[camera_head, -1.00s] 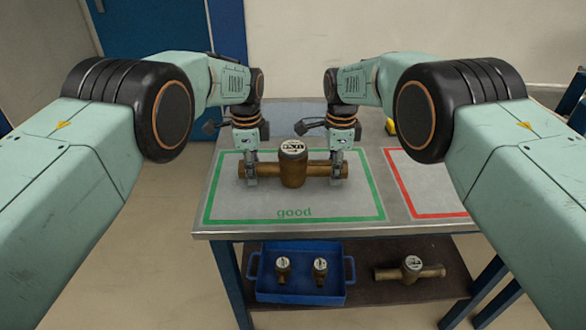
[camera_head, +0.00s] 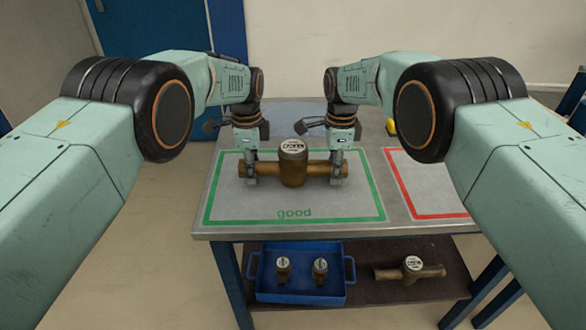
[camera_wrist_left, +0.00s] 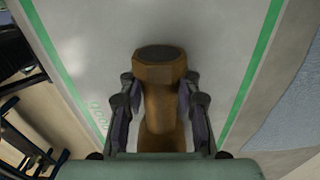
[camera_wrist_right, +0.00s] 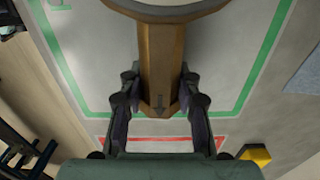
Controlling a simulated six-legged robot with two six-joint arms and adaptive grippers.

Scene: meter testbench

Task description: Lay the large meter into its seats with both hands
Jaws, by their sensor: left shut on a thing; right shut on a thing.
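The large brass meter (camera_head: 293,166) lies level across the green-framed "good" area, its round white dial facing up. My left gripper (camera_head: 250,178) is shut on the meter's left pipe end, which also shows in the left wrist view (camera_wrist_left: 159,78). My right gripper (camera_head: 337,177) is shut on the right pipe end, seen in the right wrist view (camera_wrist_right: 160,70). Whether the meter touches the surface or hangs just above it is hard to tell. No raised seats are seen under it.
The grey table (camera_head: 260,230) has a red-framed area (camera_head: 430,184) at right. A yellow object (camera_head: 391,127) stands behind it. On the lower shelf are a blue tray (camera_head: 300,291) with two small meters and another brass meter (camera_head: 411,269). Mat space in front of the large meter is free.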

